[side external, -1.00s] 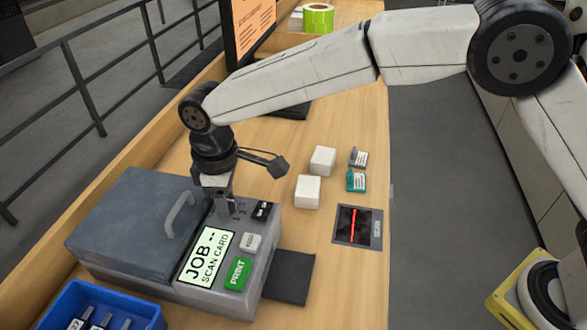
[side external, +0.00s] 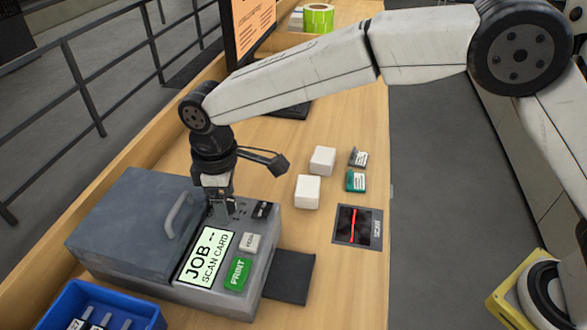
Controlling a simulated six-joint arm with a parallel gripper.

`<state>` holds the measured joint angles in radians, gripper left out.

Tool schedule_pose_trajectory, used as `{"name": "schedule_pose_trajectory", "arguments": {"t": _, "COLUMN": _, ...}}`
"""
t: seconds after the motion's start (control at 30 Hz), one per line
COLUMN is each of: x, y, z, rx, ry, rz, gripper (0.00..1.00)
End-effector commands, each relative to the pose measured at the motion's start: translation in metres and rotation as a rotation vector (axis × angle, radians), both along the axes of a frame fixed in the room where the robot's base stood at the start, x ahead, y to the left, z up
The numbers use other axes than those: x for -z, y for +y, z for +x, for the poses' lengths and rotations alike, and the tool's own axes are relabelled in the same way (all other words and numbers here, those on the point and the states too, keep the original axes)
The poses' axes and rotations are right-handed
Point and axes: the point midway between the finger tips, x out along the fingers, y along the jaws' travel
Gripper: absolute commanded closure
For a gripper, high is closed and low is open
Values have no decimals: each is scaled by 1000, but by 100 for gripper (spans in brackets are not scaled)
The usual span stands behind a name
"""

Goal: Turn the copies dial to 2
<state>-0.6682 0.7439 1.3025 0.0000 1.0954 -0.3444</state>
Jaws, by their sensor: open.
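My gripper (side external: 221,212) points straight down over the back part of the grey printer's (side external: 262,262) control panel. It is open, and its fingers are around or just above the spot where the copies dial appears to sit. The dial itself is hidden behind the fingers, so I cannot read its setting or tell whether the fingers touch it. Small dial marks show beside the fingers. The printer's screen (side external: 207,258) reads "JOB -- SCAN CARD".
A green PRINT button (side external: 237,273), a pale button (side external: 250,243) and a black switch (side external: 262,209) are close to my gripper. The lid handle (side external: 178,213) stands up to the left. Two white blocks (side external: 308,191), small cards (side external: 355,181) and a scanner (side external: 357,227) lie right. A blue bin (side external: 140,312) is at front left.

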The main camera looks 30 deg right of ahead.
Motion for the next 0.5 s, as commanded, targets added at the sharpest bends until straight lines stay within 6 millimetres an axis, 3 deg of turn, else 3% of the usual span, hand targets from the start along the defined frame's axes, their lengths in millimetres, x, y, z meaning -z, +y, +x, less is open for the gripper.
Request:
{"name": "schedule_pose_trajectory", "arguments": {"t": 0.27, "x": -17, "y": 0, "z": 0, "rx": 0, "ry": -2, "rz": 2, "gripper": 20}}
{"name": "schedule_pose_trajectory", "arguments": {"t": 0.5, "x": -48, "y": 0, "z": 0, "rx": 0, "ry": -2, "rz": 2, "gripper": 20}}
